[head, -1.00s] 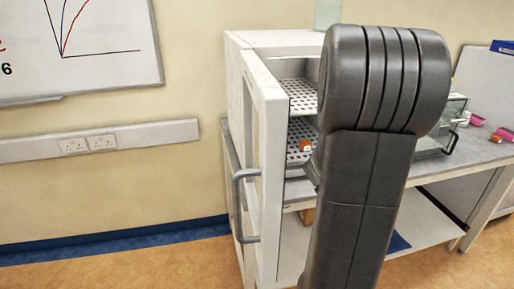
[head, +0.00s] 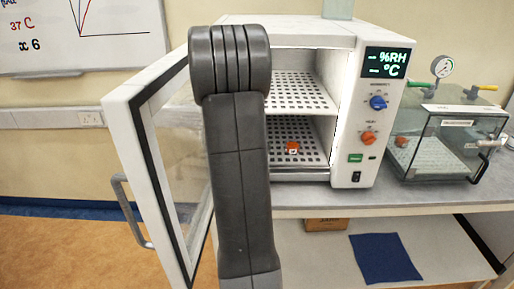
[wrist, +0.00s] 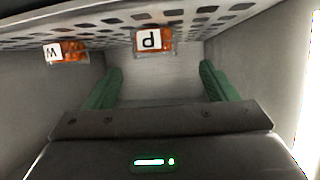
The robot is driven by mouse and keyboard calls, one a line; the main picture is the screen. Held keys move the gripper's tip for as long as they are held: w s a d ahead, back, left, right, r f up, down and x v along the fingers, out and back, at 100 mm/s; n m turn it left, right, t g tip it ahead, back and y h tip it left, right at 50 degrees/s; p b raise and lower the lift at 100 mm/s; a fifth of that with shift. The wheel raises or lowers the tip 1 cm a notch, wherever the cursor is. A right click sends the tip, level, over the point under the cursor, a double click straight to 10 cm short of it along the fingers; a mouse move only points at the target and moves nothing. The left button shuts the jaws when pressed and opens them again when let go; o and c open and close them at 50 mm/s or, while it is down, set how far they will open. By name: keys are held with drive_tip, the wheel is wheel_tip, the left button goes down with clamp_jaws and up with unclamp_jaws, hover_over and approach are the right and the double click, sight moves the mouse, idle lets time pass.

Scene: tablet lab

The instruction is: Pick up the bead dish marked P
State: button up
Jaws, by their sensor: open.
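In the wrist view, which is upside down, the bead dish marked P (wrist: 154,41) stands on a perforated shelf with orange beads behind its white label. A second orange dish (wrist: 66,53), its label seemingly M, stands beside it. My gripper (wrist: 161,68) is open and empty, its green fingers apart on either side of P's line, with P just beyond the tips. In the head view one orange dish (head: 293,148) shows on the cabinet's lower shelf; its letter is too small to read. My arm hides my gripper and part of the shelves there.
The cabinet's glazed door (head: 150,150) stands open at the left, beside my arm. A control panel (head: 368,120) borders the opening on the right. A clear chamber (head: 450,140) with an orange dish inside (head: 402,141) stands farther right. An upper perforated shelf (head: 300,93) lies above.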

drive_tip(key=shift+d+x, duration=0.1)
drive_tip(key=shift+x, duration=1)
drive_tip(key=shift+d+x, duration=0.15)
drive_tip(key=shift+x, duration=1)
drive_tip(key=shift+s+f, duration=0.1)
drive_tip(key=c, duration=1.1)
